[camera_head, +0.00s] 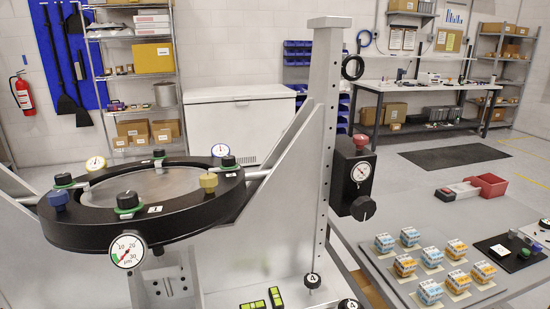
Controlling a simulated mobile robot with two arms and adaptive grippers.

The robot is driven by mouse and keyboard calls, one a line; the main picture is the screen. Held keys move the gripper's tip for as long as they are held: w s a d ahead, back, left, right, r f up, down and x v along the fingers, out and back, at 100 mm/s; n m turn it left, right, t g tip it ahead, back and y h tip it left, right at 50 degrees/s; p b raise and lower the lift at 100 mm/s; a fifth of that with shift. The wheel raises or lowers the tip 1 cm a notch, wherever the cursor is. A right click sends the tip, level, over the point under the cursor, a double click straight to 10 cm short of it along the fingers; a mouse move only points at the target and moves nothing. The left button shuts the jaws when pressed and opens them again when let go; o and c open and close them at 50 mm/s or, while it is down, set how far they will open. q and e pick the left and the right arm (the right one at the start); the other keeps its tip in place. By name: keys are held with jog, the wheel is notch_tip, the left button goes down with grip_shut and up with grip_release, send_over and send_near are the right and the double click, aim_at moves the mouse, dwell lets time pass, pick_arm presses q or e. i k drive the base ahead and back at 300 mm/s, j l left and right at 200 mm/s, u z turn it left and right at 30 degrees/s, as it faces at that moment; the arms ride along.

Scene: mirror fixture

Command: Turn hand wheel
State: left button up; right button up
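The mirror fixture has a black ring (95,230) around a grey round mirror (150,187), with several knobs and dial gauges on its rim. A grey upright post (325,130) with a row of holes stands right of it. On the post's right side is a black box (348,180) with a round dial (361,171), a red knob (361,141) on top and a black round knob (363,208) low down. A black ring-shaped part (352,67) sits higher on the post. I cannot tell for certain which part is the hand wheel. Neither gripper shows.
Knobs marked 4 (312,281) and green levels (275,297) sit at the fixture's base. Shelves and a workbench (420,87) stand far behind.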

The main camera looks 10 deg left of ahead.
aim_at(363, 208)
jog(key=k+j+u, duration=0.15)
jog(key=u, duration=0.2)
jog(key=k+j+u, duration=0.25)
jog(key=u, duration=0.15)
